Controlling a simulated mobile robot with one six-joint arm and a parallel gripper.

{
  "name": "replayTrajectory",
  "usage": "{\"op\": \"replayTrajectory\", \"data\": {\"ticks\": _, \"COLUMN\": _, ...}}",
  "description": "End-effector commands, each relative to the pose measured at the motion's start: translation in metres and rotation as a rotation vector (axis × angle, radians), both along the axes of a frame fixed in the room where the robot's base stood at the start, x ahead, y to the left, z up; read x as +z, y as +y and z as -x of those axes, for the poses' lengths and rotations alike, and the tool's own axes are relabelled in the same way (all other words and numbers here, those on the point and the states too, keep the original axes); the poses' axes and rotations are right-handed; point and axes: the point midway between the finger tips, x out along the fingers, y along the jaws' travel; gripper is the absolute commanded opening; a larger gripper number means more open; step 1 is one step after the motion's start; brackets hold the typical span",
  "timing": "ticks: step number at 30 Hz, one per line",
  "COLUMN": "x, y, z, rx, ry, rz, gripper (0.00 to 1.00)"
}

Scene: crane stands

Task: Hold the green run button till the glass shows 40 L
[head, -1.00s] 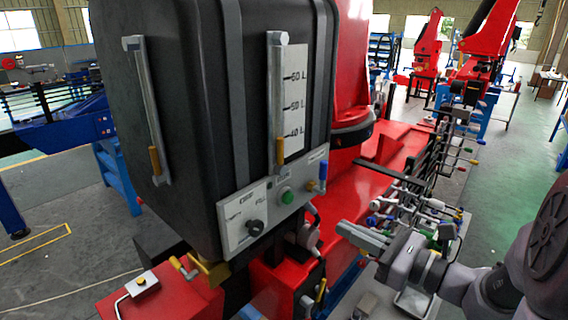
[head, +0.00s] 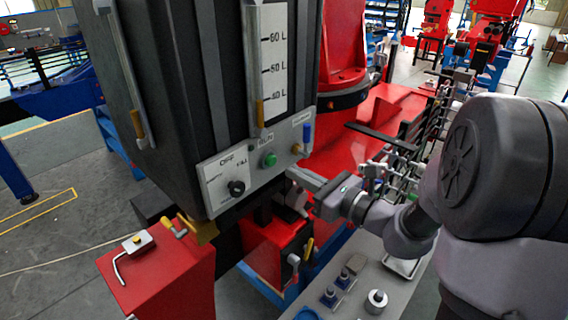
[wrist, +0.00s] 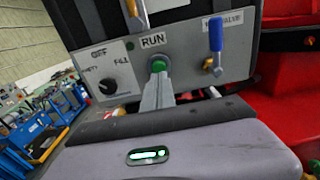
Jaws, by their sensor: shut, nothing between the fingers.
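The green run button (head: 269,159) sits on the grey control panel (head: 212,178) of the black tank. In the wrist view the green button (wrist: 159,65) is under the RUN label. My gripper (head: 293,173) is shut and empty, to the right of and slightly below the button in the head view. In the wrist view its fingertips (wrist: 158,80) overlap the button's lower edge; contact cannot be told. The front sight glass (head: 254,60) has an amber column (head: 260,113) at its bottom, its top close to the 40 L mark of the white scale (head: 276,60).
A blue-handled valve (head: 306,136) stands right of the button, and a black selector knob (head: 236,188) sits to its left. A red box with a bent handle (head: 135,245) stands below left. A grey bench (head: 345,290) with small parts lies below my arm.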

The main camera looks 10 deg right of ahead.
Motion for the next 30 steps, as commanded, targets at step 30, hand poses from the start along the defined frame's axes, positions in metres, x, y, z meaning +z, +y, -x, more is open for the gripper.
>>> {"op": "replayTrajectory", "data": {"ticks": 30, "x": 0.001, "y": 0.036, "z": -0.054, "rx": 0.001, "ry": -0.002, "rz": -0.001, "gripper": 0.0}}
